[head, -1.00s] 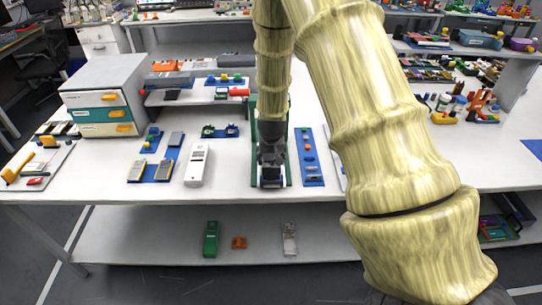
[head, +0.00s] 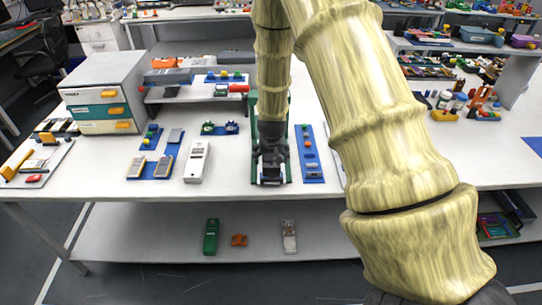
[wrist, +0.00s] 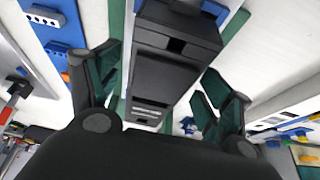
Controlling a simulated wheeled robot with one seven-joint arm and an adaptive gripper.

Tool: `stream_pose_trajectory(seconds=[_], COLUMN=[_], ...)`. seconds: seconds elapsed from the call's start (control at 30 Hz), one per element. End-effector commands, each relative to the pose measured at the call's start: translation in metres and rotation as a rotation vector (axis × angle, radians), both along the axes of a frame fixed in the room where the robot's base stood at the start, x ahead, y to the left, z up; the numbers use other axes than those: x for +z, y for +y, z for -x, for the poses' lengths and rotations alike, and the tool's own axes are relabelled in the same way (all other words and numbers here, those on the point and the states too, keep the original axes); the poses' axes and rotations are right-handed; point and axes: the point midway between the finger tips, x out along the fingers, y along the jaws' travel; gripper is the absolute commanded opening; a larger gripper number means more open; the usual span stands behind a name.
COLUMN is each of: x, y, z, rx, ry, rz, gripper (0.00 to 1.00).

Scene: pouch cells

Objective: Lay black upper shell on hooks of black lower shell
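A black shell (wrist: 178,40) with a small notch lies in the wrist view, with a darker part (wrist: 158,82) bearing light slots just below it. I cannot tell where the upper shell ends and the lower shell begins, and no hooks can be made out. My gripper (wrist: 160,88) has its green-padded fingers apart, one on each side of the black parts, with gaps showing. In the head view my gripper (head: 270,158) points down over a green frame (head: 288,165) on the table. A small dark piece (head: 271,179) shows at its tip; my gripper hides most of it.
A blue strip (head: 312,168) with small parts lies close on the right. A white device (head: 197,162) and a blue tray (head: 148,169) lie on the left. A drawer cabinet (head: 105,88) and a grey riser (head: 192,95) stand behind.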

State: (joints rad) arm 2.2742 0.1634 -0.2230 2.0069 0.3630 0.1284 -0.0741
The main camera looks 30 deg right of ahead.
Motion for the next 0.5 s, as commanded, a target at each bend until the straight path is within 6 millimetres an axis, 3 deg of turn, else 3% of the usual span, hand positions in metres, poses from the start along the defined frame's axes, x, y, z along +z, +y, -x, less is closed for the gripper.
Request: stream_pose_trajectory(seconds=[0.33, 0.5], x=[0.001, 0.014], y=[0.000, 0.003], z=[0.000, 0.004], rx=[0.000, 0.000], ry=[0.000, -0.001], rz=[0.000, 0.000], gripper=[0.82, 0.82])
